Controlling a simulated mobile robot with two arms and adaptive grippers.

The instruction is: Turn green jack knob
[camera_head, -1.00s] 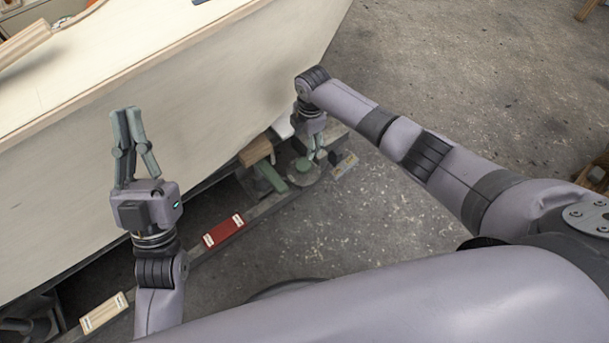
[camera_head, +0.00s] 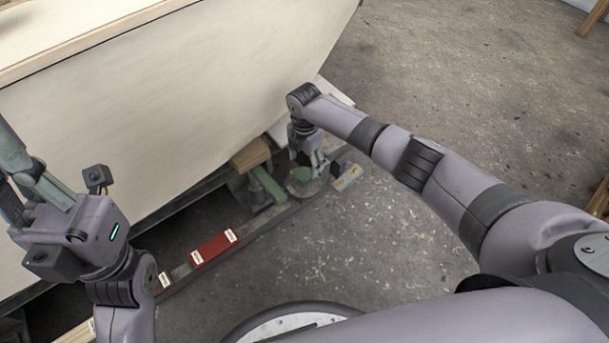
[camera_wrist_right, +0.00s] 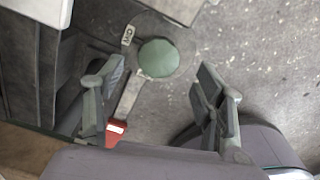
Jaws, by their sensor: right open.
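The green jack knob (camera_wrist_right: 158,58) is a round, dull green disc. In the right wrist view it lies beyond and between the fingertips of my right gripper (camera_wrist_right: 161,76), with a visible gap on both sides. In the head view my right gripper (camera_head: 314,168) points down over the knob (camera_head: 300,188) and hides part of it. My right gripper is open and empty. A green jack part (camera_head: 266,184) sits just left of the knob. My left gripper (camera_head: 22,178) is at the left edge, beside the hull; its fingertips are partly cut off by the frame.
The pale plywood hull (camera_head: 210,85) rises beside both arms. A wooden block (camera_head: 250,155) is under its edge. A dark rail bears a red labelled block (camera_head: 213,248). A grey block with yellow marks (camera_head: 347,178) lies right of the knob.

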